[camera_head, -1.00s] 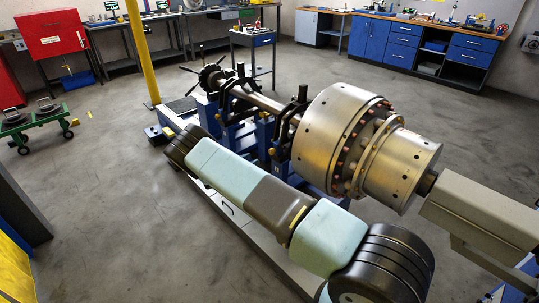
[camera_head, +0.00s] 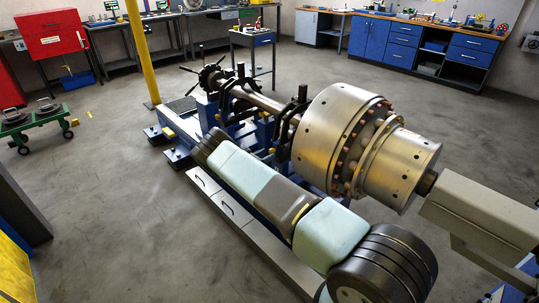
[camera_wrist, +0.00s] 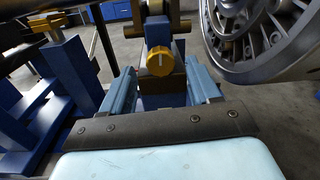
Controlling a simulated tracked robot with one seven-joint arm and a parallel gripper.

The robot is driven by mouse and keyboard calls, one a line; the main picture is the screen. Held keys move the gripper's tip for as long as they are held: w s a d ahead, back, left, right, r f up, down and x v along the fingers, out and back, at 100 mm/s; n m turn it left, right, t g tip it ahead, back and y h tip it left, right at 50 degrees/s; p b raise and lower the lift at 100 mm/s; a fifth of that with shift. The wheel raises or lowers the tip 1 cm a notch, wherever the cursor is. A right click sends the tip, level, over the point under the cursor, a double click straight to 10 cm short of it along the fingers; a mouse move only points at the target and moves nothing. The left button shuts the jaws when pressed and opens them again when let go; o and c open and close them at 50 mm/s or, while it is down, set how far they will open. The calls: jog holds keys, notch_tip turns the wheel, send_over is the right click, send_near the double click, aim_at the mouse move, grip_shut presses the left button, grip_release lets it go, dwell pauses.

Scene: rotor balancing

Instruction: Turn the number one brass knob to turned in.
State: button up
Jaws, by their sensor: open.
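A round brass knob (camera_wrist: 160,61) with a pale mark on its face sits on a blue block of the stand in the wrist view. I cannot read a number on it. My gripper (camera_wrist: 161,80) is open, its two blue-grey fingers spread left and right below the knob in the picture. The knob shows between and beyond the fingertips, and nothing is held. I cannot tell whether a finger touches it. In the head view my arm hides much of the stand's near side, and the gripper cannot be made out.
The large steel rotor (camera_head: 335,135) lies on blue supports; its rim fills the upper right of the wrist view (camera_wrist: 255,40). A blue post (camera_wrist: 75,70) stands close on the left. A grey housing (camera_head: 475,215) adjoins the rotor's right end. Open floor (camera_head: 110,200) lies to the left.

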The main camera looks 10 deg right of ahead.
jog(key=shift+x, duration=1.3)
jog(key=c, duration=1)
